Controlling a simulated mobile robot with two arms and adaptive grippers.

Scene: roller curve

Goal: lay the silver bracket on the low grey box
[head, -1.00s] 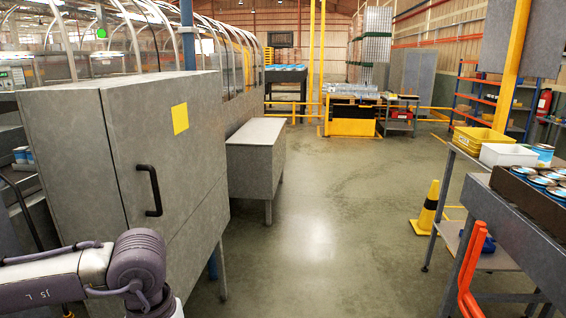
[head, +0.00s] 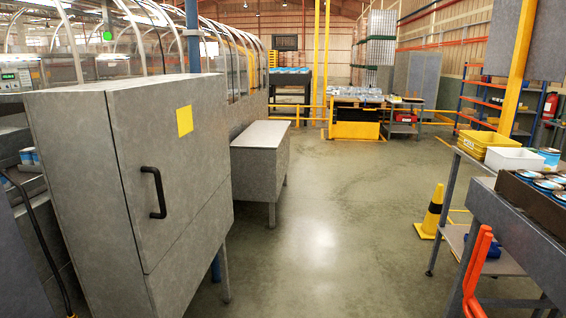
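A low grey box (head: 262,163) on short legs stands on the floor just beyond a tall grey cabinet, left of the middle in the head view. Its flat top (head: 262,134) looks bare. I cannot make out a silver bracket anywhere in the head view. Neither of my grippers is in view, so I cannot see whether either one holds anything.
The tall grey cabinet (head: 185,165), with a black handle, fills the near left. At right are a yellow bin (head: 487,145), a white bin (head: 515,159), orange bars (head: 478,270) and a yellow cone (head: 432,212). The floor (head: 330,220) between is clear.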

